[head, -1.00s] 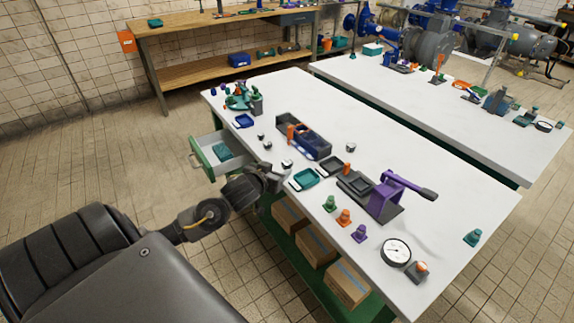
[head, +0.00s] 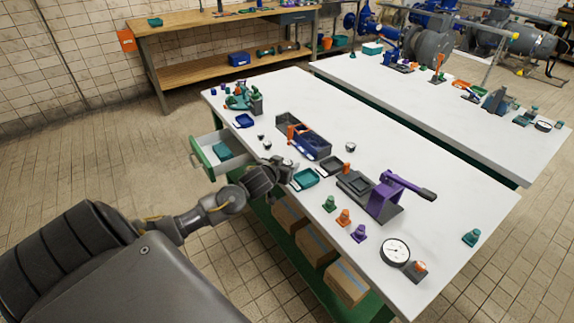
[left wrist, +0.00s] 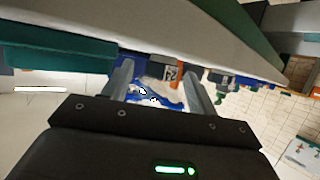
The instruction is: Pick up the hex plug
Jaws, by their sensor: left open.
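Several small dark-and-silver plugs lie on the white workbench (head: 440,185) in the head view. One plug (head: 350,146) sits beyond the blue bin, and two more (head: 264,141) lie near the drawer. I cannot tell which is the hex plug. My left gripper (head: 288,166) is at the bench's near edge, beside the teal tray, and covers the spot where another small plug showed. In the left wrist view the two fingers (left wrist: 158,88) are apart. Pale and blue shapes show between them, too unclear to name. My right gripper is out of view.
A teal tray (head: 305,179) lies just right of my left gripper. A blue bin (head: 312,144) stands behind it. The open drawer (head: 208,154) sticks out on the left. A purple lever press (head: 385,200) and a gauge (head: 396,251) stand to the right.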

